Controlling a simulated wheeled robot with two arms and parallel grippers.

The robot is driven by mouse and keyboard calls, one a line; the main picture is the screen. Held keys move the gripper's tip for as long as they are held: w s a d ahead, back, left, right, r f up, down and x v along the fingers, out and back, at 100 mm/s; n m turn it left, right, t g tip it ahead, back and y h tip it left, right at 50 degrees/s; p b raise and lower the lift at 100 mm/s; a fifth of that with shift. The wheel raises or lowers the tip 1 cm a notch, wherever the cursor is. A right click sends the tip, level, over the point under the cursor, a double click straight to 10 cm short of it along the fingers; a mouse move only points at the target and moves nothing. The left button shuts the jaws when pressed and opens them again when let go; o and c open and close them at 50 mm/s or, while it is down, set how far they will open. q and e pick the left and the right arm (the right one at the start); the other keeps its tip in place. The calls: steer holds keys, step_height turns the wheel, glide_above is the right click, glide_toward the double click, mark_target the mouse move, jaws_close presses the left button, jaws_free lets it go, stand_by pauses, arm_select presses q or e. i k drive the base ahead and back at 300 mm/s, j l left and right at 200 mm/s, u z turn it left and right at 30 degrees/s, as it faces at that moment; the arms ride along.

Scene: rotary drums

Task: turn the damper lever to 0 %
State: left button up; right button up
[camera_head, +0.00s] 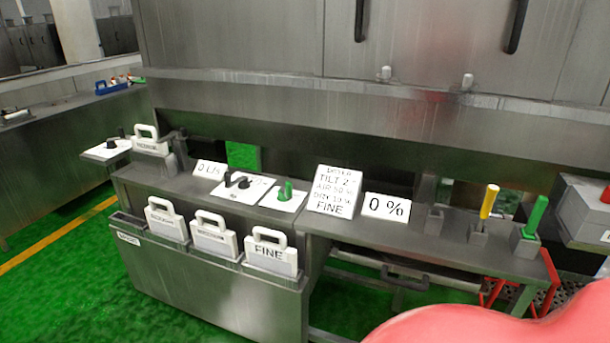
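A small green lever (286,190) stands upright on a white plate (270,203) on the steel counter. A black knob (244,183) sits on another white plate to its left. A yellow-handled tool (489,201) and a green-handled tool (536,216) stand in grey blocks farther right. I cannot tell for sure which of these is the damper lever. Neither of my grippers is in view.
A card listing "TILT 2" and "FINE" (335,191) stands mid-counter, and a "0 L/s" card (209,169) at left. White handled plates, one marked "FINE" (270,252), hang in the front bin (215,290). A grey box (590,212) stands at right. Green floor is free at left.

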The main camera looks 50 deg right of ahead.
mark_target(243, 181)
steer(key=z, duration=1.1)
steer(key=i+j, duration=0.1)
steer(key=i, duration=0.65)
